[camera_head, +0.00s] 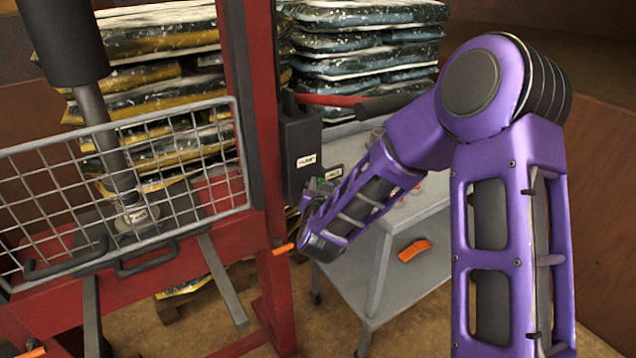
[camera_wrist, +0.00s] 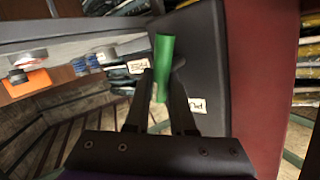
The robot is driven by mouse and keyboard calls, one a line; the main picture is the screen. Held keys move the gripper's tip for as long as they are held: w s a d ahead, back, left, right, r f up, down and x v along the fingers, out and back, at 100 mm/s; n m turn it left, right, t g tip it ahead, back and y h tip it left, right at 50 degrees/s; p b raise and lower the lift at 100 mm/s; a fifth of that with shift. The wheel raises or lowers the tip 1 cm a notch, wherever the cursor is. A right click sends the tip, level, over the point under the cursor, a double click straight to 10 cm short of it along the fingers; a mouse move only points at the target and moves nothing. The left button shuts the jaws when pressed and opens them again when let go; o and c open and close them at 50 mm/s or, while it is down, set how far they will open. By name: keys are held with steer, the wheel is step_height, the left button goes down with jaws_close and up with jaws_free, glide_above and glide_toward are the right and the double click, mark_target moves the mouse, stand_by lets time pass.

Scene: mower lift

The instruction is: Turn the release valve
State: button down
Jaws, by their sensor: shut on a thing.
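The green release valve handle (camera_wrist: 165,55) stands between the two dark fingers of my gripper (camera_wrist: 164,85) in the wrist view, and the fingers are shut on it. A sliver of green also shows beside the pump box in the head view (camera_head: 321,187), next to my wrist. My arm hides most of the gripper and valve there. The black pump box (camera_head: 300,155), with a white label, is fixed beside the red press post. It fills the centre right of the wrist view (camera_wrist: 208,75). A small label (camera_wrist: 138,66) shows left of the handle.
A red lever (camera_head: 330,100) with a black grip sticks out above my wrist. A wire guard (camera_head: 125,185) fronts the red press frame (camera_head: 245,110) on the left. A grey cart (camera_head: 400,235) with an orange item (camera_head: 413,250) stands close behind my forearm. Stacked bags (camera_head: 370,40) stand behind.

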steer(key=shift+w+d+f+m+g+y, duration=0.15)
steer(key=shift+m+g+y, duration=0.1)
steer(key=shift+m+g, duration=0.35)
steer(key=shift+d+r+m+g+y, duration=0.1)
steer(key=shift+m+g+y, duration=0.15)
steer(key=shift+m+g, duration=0.3)
steer(key=shift+w+d+f+m+g+y+p, duration=0.1)
steer(key=shift+f+m+g+y+p, duration=0.2)
steer(key=shift+m+g+y, duration=0.5)
steer(key=shift+s+d+f+m+g+y+p, duration=0.1)
steer(key=shift+f+m+g+y+p, duration=0.15)
steer(key=shift+m+g+y, duration=0.55)
steer(key=shift+w+f+m+g+y+p, duration=0.15)
steer(key=shift+m+g+y+p, duration=0.35)
steer(key=shift+m, duration=0.55)
steer(key=shift+f, duration=0.1)
steer(key=c, duration=1.1)
jaws_free()
steer(key=shift+a, duration=0.1)
steer(key=shift+o, duration=0.2)
